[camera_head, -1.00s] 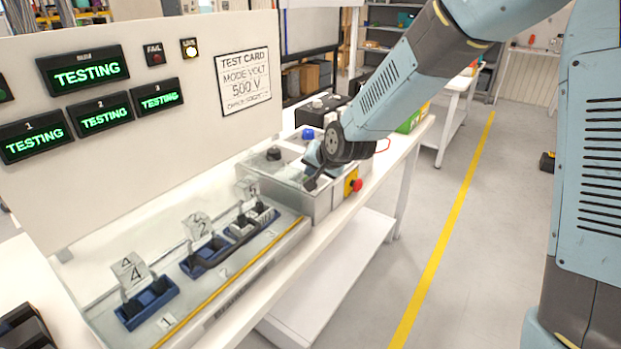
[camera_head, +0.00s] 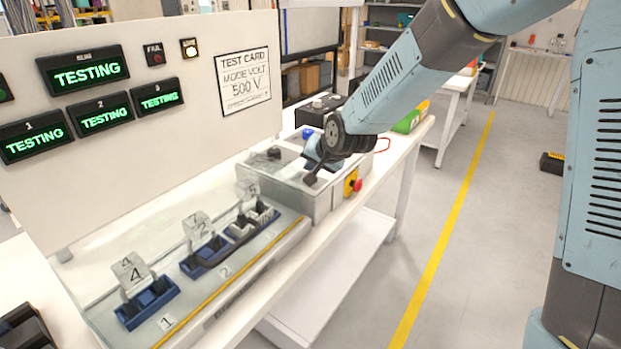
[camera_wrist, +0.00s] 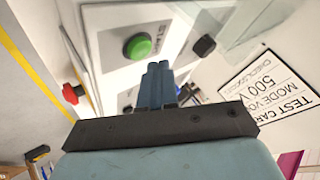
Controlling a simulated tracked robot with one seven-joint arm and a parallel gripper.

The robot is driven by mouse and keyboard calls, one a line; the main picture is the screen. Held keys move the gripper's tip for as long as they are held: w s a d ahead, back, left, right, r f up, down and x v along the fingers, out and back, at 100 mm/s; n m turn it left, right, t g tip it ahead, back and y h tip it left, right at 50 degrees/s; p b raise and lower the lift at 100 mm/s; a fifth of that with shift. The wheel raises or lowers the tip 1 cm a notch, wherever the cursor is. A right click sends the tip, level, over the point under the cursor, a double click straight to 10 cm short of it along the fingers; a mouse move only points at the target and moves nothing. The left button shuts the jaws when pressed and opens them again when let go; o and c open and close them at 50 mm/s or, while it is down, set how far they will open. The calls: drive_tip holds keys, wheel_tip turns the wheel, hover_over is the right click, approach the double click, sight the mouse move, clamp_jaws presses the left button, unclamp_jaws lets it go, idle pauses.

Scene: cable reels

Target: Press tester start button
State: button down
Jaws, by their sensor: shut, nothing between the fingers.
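The tester is a grey box (camera_head: 300,193) on the bench, under my arm's end. In the wrist view its green round button (camera_wrist: 138,46) sits on a light panel, just beyond and left of the fingertips. My gripper (camera_wrist: 157,68) is shut and empty, its fingers pointing at the panel beside the button; a gap seems to remain. In the head view my gripper (camera_head: 312,178) is over the box top and partly hidden by my wrist, and the green button is hidden there.
A red stop button on a yellow base (camera_head: 354,184) is on the box's front side. A black knob (camera_head: 273,153) stands on top. Blue trays with numbered tags (camera_head: 146,302) lie to the left. The upright panel with a test card (camera_head: 246,82) stands behind.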

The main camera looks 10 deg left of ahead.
drive_tip(key=shift+r, duration=0.1)
drive_tip(key=shift+r, duration=2.4)
drive_tip(key=shift+d, duration=0.1)
drive_tip(key=s+d+r+h, duration=0.1)
drive_tip(key=s+d+r, duration=0.15)
drive_tip(key=d, duration=0.55)
drive_tip(key=s+d+r+h, duration=0.2)
drive_tip(key=d+r, duration=0.2)
drive_tip(key=d, duration=0.4)
drive_tip(key=s+d+r+h, duration=0.1)
drive_tip(key=s+d+r, duration=0.2)
drive_tip(key=d, duration=0.4)
drive_tip(key=s+d+r+g+h, duration=0.1)
drive_tip(key=s+d+h, duration=0.1)
drive_tip(key=s+d, duration=1.4)
drive_tip(key=shift+s+r, duration=0.15)
drive_tip(key=shift+s, duration=0.7)
